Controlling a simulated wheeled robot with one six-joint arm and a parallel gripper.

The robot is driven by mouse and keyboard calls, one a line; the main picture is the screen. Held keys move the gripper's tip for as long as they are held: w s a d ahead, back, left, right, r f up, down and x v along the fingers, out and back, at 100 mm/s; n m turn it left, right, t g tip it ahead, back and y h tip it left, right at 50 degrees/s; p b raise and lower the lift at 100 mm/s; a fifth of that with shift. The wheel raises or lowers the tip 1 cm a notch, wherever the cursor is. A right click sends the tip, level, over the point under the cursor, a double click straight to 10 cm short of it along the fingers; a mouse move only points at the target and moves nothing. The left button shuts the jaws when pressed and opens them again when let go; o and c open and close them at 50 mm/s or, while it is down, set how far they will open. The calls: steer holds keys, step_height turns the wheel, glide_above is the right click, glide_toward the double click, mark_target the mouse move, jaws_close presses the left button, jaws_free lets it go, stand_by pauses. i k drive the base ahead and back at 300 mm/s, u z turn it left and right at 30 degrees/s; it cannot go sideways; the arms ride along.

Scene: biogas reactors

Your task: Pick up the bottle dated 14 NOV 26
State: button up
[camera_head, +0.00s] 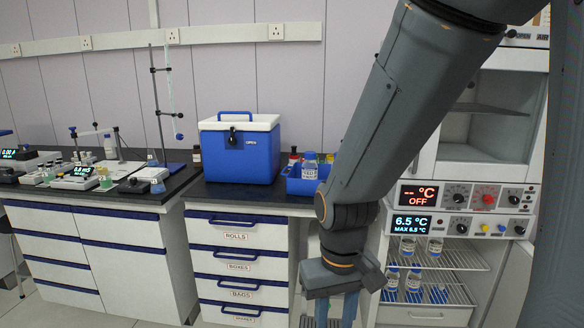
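No bottle label is legible as 14 NOV 26, so I cannot tell which bottle carries that date. Several small bottles stand on the wire shelves of an open cooled cabinet at the lower right, among them an upper-shelf bottle (407,246) and a lower-shelf bottle (413,282). A larger blue-capped bottle (309,168) stands in a blue tray (294,185) on the bench. My gripper (336,312) points down left of the cabinet, apart from these bottles. Its two fingers are spread with nothing visible between them; their tips are cut off by the bottom edge.
A blue cool box (240,148) stands on the dark bench beside the tray. Labelled drawers (236,264) are below it. The cabinet's display (411,224) reads 6.5 °C. Glassware and instruments (90,176) fill the left bench. My arm hides part of the bench and cabinet.

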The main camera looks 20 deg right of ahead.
mark_target(309, 168)
steer(key=z, duration=0.2)
steer(key=i, duration=0.85)
steer(key=z, duration=0.45)
